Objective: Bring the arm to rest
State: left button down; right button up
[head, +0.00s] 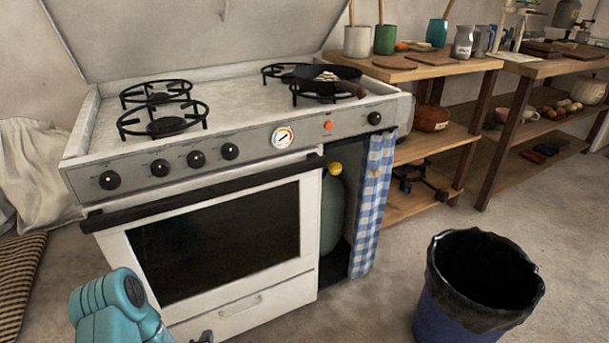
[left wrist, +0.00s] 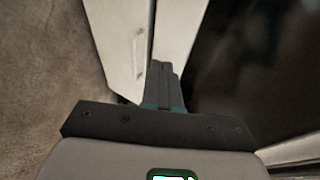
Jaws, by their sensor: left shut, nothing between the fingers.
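My left arm comes in at the lower left of the head view, in front of the stove (head: 215,135). Only a small dark tip of my left gripper (head: 204,337) shows there, at the bottom edge. In the left wrist view the left gripper (left wrist: 162,75) is shut, its fingers together and empty. Behind the fingers are the stove's white lower front (left wrist: 178,30) and the dark oven window (left wrist: 250,75). I cannot tell how far the fingers are from the stove. My right gripper is not in view.
A bin (head: 478,285) with a black liner stands at the lower right. A checked curtain (head: 373,200) hangs beside the oven. Wooden shelves (head: 430,68) stand at the right. Floor (head: 375,300) between stove and bin is clear.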

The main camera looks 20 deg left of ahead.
pick_arm(q)
jog(key=w+d+r+n+g+h, duration=0.2)
jog(key=d+h, duration=0.6)
jog(key=d, duration=1.3)
jog(key=s+d+f+n+g+h, duration=0.1)
jog(key=s+d+f+n+g, duration=0.1)
jog(key=s+d+n+g, duration=0.35)
jog(key=s+d+f+n+g+h, duration=0.2)
jog(key=s+n+g, duration=0.1)
jog(key=s+n, duration=0.4)
notch_tip(320, 180, up, 33)
jog(key=s+d+m+p, duration=0.1)
jog(key=s+m+p, duration=0.1)
jog(key=p, duration=3.2)
jog(key=shift+r, duration=0.2)
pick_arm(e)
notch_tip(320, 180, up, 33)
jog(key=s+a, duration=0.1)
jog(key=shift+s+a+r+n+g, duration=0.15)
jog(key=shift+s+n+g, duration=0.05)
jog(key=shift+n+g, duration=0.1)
